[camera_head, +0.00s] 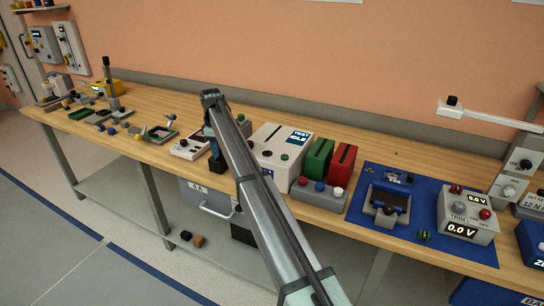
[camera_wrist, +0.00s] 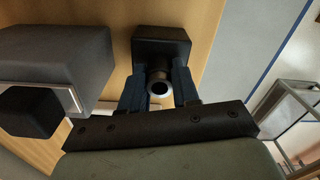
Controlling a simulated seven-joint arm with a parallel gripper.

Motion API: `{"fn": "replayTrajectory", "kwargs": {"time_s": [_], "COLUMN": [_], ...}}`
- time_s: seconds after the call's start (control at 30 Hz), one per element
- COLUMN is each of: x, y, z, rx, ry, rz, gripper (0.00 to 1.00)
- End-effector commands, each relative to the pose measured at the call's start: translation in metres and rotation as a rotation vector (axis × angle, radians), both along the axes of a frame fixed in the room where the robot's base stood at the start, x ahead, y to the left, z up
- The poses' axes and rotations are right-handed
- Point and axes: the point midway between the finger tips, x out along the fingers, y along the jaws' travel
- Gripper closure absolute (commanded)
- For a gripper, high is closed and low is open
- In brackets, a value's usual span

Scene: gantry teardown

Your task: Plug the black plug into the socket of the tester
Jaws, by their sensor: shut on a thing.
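My gripper (camera_wrist: 160,92) is shut on the black plug (camera_wrist: 160,47); its two dark blue fingers press on a grey round part of it. In the head view the plug (camera_head: 217,165) hangs below my gripper (camera_head: 211,140), near the front edge of the bench. The tester seems to be the white box (camera_head: 268,155) with the "TEST IDLE" display, just right of the plug and partly behind my arm. The plug is apart from it. I cannot make out the socket.
A white device with a dark display (camera_head: 190,148) stands left of the plug. Green (camera_head: 317,160) and red (camera_head: 341,165) blocks stand right of the tester. A dark grey block (camera_wrist: 65,60) with a black cube (camera_wrist: 33,112) is close at left in the wrist view.

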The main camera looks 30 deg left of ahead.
Motion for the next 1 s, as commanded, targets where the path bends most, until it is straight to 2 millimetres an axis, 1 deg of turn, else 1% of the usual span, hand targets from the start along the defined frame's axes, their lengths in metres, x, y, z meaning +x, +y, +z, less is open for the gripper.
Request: {"fn": "replayTrajectory", "kwargs": {"time_s": [0.27,0.67,0.87,1.0], "x": [0.0,0.0,0.0,0.0], "y": [0.0,0.0,0.0,0.0], "z": [0.002,0.016,0.018,0.026], "rx": [0.0,0.0,0.0,0.0], "ry": [0.0,0.0,0.0,0.0], "rz": [0.0,0.0,0.0,0.0], "gripper": [1.0,1.0,1.0,1.0]}}
